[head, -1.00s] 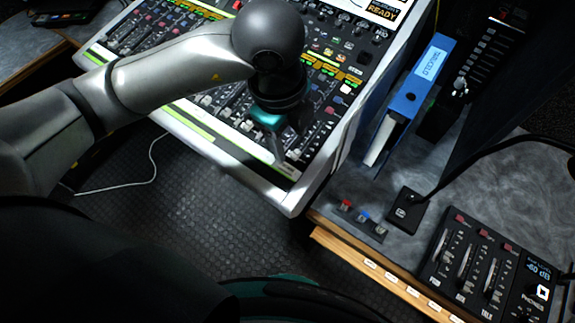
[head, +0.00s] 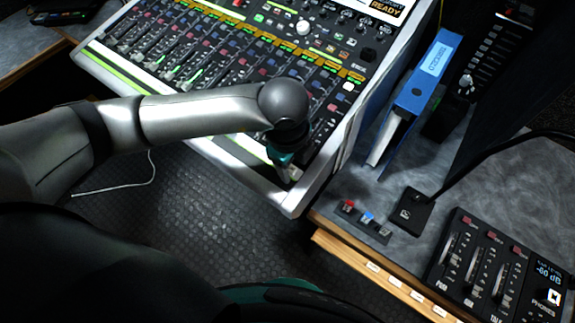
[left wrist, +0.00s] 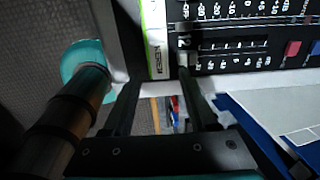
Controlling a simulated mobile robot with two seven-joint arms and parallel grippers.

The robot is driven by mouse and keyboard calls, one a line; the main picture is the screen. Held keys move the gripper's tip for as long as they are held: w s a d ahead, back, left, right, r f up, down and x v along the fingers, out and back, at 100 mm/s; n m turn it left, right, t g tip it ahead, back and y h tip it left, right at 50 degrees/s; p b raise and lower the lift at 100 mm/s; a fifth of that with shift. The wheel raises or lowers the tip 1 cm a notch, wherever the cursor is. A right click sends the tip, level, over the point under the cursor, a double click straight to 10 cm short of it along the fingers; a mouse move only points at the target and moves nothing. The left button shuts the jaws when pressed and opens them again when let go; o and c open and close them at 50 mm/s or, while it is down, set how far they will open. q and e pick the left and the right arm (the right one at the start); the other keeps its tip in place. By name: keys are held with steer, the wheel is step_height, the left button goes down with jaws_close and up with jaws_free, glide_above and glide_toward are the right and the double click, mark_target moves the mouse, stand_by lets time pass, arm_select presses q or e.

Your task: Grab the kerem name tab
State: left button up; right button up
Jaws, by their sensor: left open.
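A small pale name tab (left wrist: 155,58) with dark lettering sits on the green-edged strip along the front of the mixing console (head: 210,142). Its lettering is too small to read surely, so I cannot confirm that it is the kerem tab. My left gripper (head: 288,172) is over the console's front right corner. In the left wrist view the open left gripper (left wrist: 162,88) has nothing between its fingers, and the tab lies just beyond them. In the head view the gripper and wrist hide this part of the strip. My right gripper is not in view.
A blue binder (head: 422,85) stands right of the console. A wooden ledge (head: 345,252) with several white labels runs along the desk's front. A small black fader panel (head: 480,265) and a cabled black box (head: 411,212) are at the right. Dark floor lies below.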

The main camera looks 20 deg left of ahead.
arm_select(q)
steer(key=shift+f, duration=0.65)
jaws_close()
